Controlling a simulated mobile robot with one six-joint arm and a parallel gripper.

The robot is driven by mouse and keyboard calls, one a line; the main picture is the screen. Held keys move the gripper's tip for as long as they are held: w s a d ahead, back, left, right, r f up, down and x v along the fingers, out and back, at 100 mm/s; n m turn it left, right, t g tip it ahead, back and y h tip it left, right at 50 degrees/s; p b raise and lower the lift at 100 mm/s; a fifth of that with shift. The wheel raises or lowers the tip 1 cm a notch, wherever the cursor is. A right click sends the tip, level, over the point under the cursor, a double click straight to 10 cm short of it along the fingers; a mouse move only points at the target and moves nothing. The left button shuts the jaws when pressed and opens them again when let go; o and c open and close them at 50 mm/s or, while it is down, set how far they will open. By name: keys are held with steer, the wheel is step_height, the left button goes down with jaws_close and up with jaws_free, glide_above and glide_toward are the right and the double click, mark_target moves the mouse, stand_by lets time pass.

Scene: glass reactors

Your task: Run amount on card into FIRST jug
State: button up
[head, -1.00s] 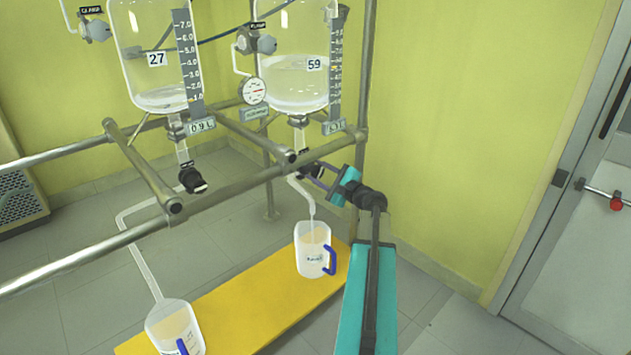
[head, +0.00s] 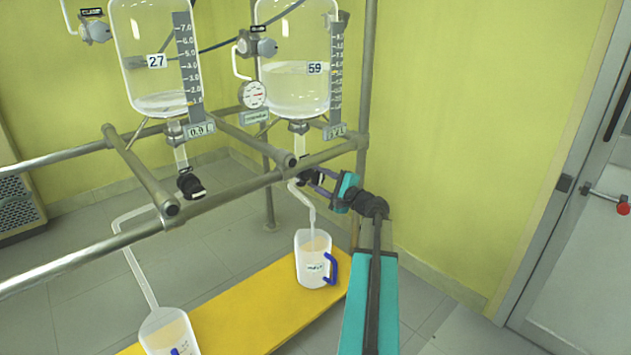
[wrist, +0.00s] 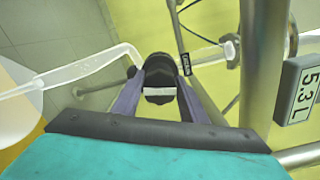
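A glass reactor marked 59 (head: 295,90) hangs on the right, partly filled with clear liquid. Its small display (wrist: 300,92) reads 5.3 L in the wrist view. The black valve knob (wrist: 159,85) below it carries a white bar and sits between my fingers. My gripper (wrist: 160,68) appears shut on this knob; it also shows in the head view (head: 318,180). A bent outlet tube (head: 306,205) leads down from the valve into a jug with a blue handle (head: 312,270), which holds some pale liquid. Its label is too small to read.
A reactor marked 27 (head: 150,85) hangs on the left, with a display reading about 0.9 L. Its tube (head: 140,270) leads to a second jug (head: 165,325), also holding liquid. Both jugs stand on a yellow board (head: 245,300). Metal rails (head: 110,250) cross in front.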

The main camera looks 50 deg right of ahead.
steer(key=o, duration=0.4)
steer(key=shift+w+a, duration=0.1)
steer(key=shift+s, duration=0.2)
steer(key=s+p, duration=0.1)
steer(key=s, duration=0.3)
steer(key=s+p, duration=0.1)
steer(key=s, duration=0.4)
steer(key=s+a+p, duration=0.1)
steer(key=s, duration=0.3)
steer(key=shift+s, duration=0.25)
